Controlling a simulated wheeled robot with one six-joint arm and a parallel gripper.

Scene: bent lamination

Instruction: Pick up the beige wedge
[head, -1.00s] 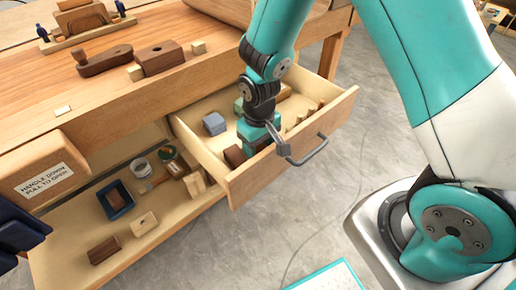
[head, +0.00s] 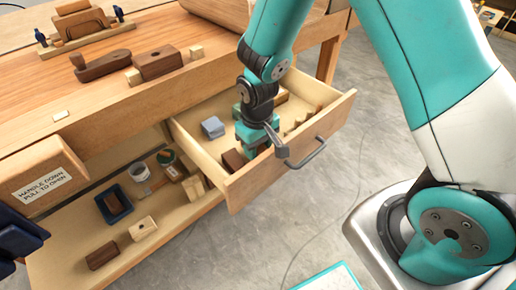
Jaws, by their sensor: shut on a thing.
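My gripper (head: 256,150) points down into the open drawer (head: 268,176), near its front wall. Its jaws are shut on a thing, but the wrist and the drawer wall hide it. I cannot make out its shape or colour, and no wedge is clearly visible. Several small tan pieces (head: 317,109) lie in the right part of the drawer. I cannot tell whether one is a wedge. A dark brown block (head: 234,160) lies just left of the gripper, and a blue-grey block (head: 212,128) lies farther left.
The drawer handle (head: 304,155) sticks out in front. The wooden workbench top (head: 100,105) holds a hand plane (head: 102,66) and blocks. The lower shelf (head: 165,232) holds a blue tray (head: 114,203), a cup and blocks.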

